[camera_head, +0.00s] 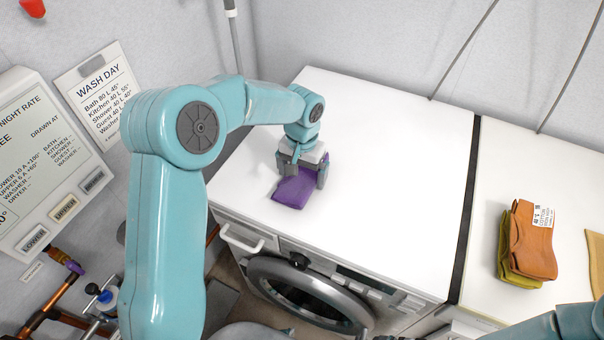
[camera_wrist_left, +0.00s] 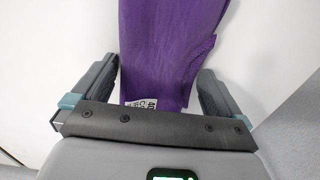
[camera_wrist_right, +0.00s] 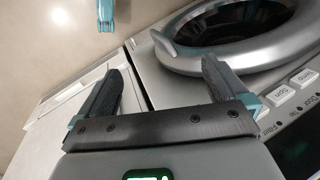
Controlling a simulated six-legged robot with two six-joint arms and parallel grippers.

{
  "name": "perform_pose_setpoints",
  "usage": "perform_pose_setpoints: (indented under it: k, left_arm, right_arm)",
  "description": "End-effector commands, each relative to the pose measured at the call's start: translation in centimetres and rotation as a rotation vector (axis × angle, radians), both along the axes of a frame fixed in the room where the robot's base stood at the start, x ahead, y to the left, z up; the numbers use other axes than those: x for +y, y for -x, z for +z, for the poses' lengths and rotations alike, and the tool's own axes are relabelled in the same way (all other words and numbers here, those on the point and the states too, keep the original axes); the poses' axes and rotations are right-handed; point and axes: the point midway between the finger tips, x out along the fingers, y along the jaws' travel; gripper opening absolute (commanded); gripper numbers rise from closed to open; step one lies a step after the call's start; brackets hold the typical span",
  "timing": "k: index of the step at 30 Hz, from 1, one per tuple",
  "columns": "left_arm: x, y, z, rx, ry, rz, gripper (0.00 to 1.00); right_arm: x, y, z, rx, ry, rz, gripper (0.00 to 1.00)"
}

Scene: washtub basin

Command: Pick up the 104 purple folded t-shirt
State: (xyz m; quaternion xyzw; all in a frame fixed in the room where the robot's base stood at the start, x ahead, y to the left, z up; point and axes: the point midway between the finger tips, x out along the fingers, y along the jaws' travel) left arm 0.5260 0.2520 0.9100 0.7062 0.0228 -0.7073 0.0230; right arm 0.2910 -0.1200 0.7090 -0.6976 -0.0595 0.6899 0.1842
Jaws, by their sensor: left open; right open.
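The purple folded t-shirt (camera_head: 292,191) lies on the white top of the left machine. It also shows in the left wrist view (camera_wrist_left: 168,50), with a small white label at its near end. My left gripper (camera_head: 306,178) is down at the t-shirt, partly hiding its far part in the head view. In the left wrist view its open fingers (camera_wrist_left: 163,85) stand on either side of the t-shirt's near end, with a gap on each side. My right gripper (camera_wrist_right: 160,75) is open and empty in the right wrist view, in front of a machine's round door.
An orange folded garment (camera_head: 533,247) with a tag lies on an olive one (camera_head: 507,262) on the right machine top (camera_head: 545,170). A dark gap (camera_head: 467,215) parts the two machines. A wall sign (camera_head: 98,83) and pipes stand at left. The left machine top (camera_head: 390,170) is otherwise clear.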

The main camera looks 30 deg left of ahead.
Motion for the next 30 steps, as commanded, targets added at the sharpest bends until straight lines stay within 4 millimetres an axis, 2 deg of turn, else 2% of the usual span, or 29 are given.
perform_pose_setpoints:
  k: [4,5,6,8,9,17,22,26,30]
  left_arm:
    - [0.0,0.0,0.0,-0.001,0.0,0.0,1.0]
    - [0.0,0.0,0.0,-0.001,0.0,0.0,0.97]
    - [0.0,0.0,0.0,-0.001,0.0,0.0,0.84]
    - [0.0,0.0,0.0,0.0,0.0,0.0,0.64]
    - [0.0,0.0,0.0,0.0,0.0,0.0,0.58]
    - [0.0,0.0,0.1,-0.001,0.0,0.0,0.58]
    - [0.0,-0.1,1.2,-0.004,0.0,0.001,0.58]
    - [0.0,-0.1,3.4,-0.006,0.0,0.0,0.58]
    - [0.0,-0.2,7.5,-0.009,-0.001,0.001,0.58]
  right_arm:
    - [0.0,0.0,0.0,0.0,0.0,0.0,1.0]
    - [0.0,0.0,0.0,0.0,0.0,0.0,1.0]
    - [0.0,0.0,0.0,0.0,0.0,0.0,1.0]
    - [0.0,0.0,0.0,0.0,0.0,0.0,1.0]
    - [0.0,0.0,0.0,0.0,0.0,0.0,1.0]
    - [0.0,0.0,0.0,0.0,0.0,0.0,1.0]
    - [0.0,0.0,-0.1,0.0,0.0,0.0,1.0]
    - [0.0,0.0,-0.2,0.0,0.0,0.0,1.0]
    - [0.0,0.0,-0.2,0.0,0.0,0.0,1.0]
